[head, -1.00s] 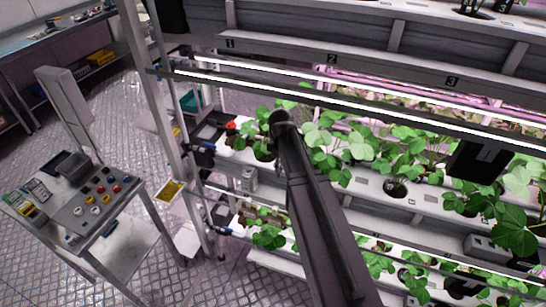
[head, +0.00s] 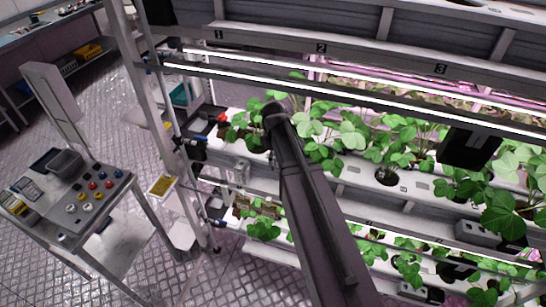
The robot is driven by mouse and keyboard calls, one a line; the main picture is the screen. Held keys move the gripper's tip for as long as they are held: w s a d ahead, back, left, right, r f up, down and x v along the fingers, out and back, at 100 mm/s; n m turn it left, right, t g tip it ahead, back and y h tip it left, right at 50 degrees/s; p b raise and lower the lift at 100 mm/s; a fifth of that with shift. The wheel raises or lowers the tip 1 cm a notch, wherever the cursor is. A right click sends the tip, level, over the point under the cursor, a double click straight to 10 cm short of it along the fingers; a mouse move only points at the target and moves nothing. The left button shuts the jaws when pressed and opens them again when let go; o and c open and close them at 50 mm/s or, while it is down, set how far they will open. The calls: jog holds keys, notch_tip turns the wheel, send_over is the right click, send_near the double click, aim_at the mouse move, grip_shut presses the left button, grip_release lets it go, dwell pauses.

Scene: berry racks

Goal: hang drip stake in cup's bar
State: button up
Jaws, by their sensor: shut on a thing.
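My arm reaches from the bottom of the head view up to the berry rack, and its far visible end is a dark rounded joint among the leaves. My gripper is hidden behind the arm and plants, so its jaws and anything in them cannot be seen. I cannot make out a drip stake or a cup's bar. A dark planting cup (head: 387,177) sits in the white upper gutter (head: 350,181), right of my arm. Leafy plants (head: 352,138) stand along this gutter on both sides of the arm.
Bright light bars (head: 300,88) run above the plants. A rack upright (head: 150,110) stands to the left. A lower gutter with plants (head: 263,230) is below.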

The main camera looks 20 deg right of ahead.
jog(key=shift+r+p, duration=0.6)
jog(key=shift+r, duration=0.1)
jog(key=shift+w+a, duration=0.1)
jog(key=shift+w+a, duration=4.7)
jog(key=shift+a, duration=0.15)
jog(key=shift+f+b, duration=2.1)
jog(key=shift+b, duration=0.05)
jog(key=shift+f+b, duration=1.85)
